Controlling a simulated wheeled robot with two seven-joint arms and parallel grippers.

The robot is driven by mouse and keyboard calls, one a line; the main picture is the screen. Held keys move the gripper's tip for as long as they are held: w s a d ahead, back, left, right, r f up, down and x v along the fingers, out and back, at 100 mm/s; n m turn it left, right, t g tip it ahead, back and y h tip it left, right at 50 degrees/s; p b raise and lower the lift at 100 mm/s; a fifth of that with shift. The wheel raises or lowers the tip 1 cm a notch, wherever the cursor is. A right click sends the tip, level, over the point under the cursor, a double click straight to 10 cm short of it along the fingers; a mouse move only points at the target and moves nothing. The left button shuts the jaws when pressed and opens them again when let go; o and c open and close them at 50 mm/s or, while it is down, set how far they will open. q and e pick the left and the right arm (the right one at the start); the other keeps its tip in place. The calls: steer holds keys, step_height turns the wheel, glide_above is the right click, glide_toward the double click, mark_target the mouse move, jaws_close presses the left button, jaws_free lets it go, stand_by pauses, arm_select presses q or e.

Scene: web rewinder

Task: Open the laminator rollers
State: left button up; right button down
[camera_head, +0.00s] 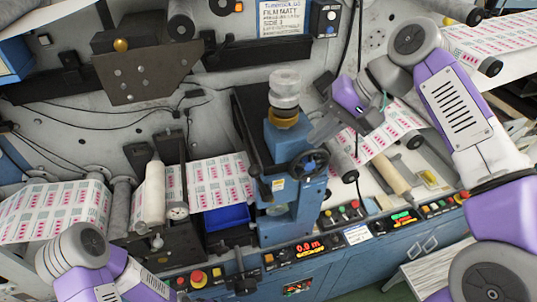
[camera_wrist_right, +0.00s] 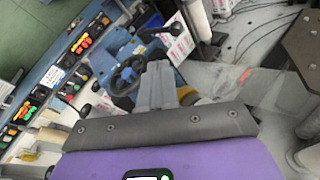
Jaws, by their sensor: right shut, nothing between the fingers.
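The blue machine unit (camera_head: 284,150) stands mid-picture in the head view, with a black handwheel (camera_head: 309,164) on its right side. The handwheel also shows in the right wrist view (camera_wrist_right: 127,75). A pale roller (camera_head: 155,196) stands left of the unit beside the printed web (camera_head: 218,182). I cannot tell which parts are the laminator rollers. My right gripper (camera_head: 318,138) is shut and empty, just above and right of the handwheel. Its fingers (camera_wrist_right: 157,78) overlap the blue unit in the wrist view; contact cannot be told. My left arm shows at lower left, its gripper out of view.
A control panel (camera_head: 305,249) with buttons and lit displays runs along the front. A red stop button (camera_head: 198,279) sits at its left. A blue bin (camera_head: 228,217) lies left of the unit. A dark bracket (camera_head: 146,73) is at upper left. Cables hang on the wall.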

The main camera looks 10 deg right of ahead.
steer(key=b, duration=0.2)
glide_toward(259, 176)
step_height(259, 176, down, 3)
steer(key=shift+w+a+f, duration=0.7)
steer(key=shift+w+a, duration=0.1)
steer(key=shift+a, duration=0.2)
steer(key=shift+w+a+f, duration=0.15)
steer(key=shift+a, duration=0.1)
steer(key=shift+a, duration=0.15)
